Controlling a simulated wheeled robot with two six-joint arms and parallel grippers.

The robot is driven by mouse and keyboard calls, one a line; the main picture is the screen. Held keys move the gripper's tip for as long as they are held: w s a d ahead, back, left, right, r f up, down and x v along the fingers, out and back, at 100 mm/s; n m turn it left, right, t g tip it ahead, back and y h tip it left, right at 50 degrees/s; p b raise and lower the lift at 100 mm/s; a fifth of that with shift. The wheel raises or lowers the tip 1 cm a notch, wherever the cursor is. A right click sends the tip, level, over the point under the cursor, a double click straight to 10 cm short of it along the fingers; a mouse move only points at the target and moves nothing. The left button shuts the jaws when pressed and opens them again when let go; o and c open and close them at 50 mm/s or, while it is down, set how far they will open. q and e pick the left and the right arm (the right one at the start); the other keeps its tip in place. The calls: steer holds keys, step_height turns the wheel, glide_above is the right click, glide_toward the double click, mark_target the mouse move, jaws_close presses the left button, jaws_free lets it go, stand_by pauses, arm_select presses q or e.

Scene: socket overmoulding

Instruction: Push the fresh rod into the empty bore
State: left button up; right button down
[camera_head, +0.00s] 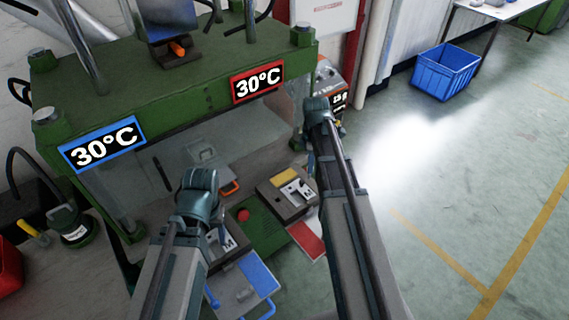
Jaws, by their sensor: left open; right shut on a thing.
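A green press stands in front of me, with a mould plate holding white inserts (297,190) on the right of its bed and a similar plate (230,242) on the left, partly behind my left arm. My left gripper (212,228) is low over the left plate; it is open, but its fingertips are mostly hidden by my wrist. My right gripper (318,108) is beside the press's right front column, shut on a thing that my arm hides. I cannot make out the fresh rod or the empty bore.
The press's green top beam (180,95) carries blue and red displays reading 30°C. A blue tray (250,285) lies in front of the left plate, a red pad (308,240) in front of the right. A grey-orange machine (328,75) stands right of the press.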

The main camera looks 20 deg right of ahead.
arm_select(q)
step_height(320, 180, up, 3)
steer(key=p, duration=0.3)
steer(key=shift+r, duration=0.15)
arm_select(e)
steer(key=s+a+r+n, duration=0.1)
steer(key=a, duration=0.5)
steer(key=s+a+r+n, duration=0.1)
steer(key=s+a+r, duration=0.1)
steer(key=a, duration=0.4)
steer(key=shift+a+r, duration=0.15)
steer(key=shift+a, duration=0.1)
arm_select(q)
steer(key=shift+f, duration=0.25)
arm_select(e)
steer(key=shift+f, duration=0.25)
arm_select(q)
steer(key=shift+f+b, duration=5)
steer(key=shift+b, duration=0.25)
arm_select(e)
steer(key=shift+f, duration=4.95)
steer(key=c, duration=0.6)
jaws_free()
steer(key=shift+c, duration=0.2)
arm_select(q)
steer(key=shift+r, duration=0.15)
arm_select(e)
steer(key=shift+r, duration=0.1)
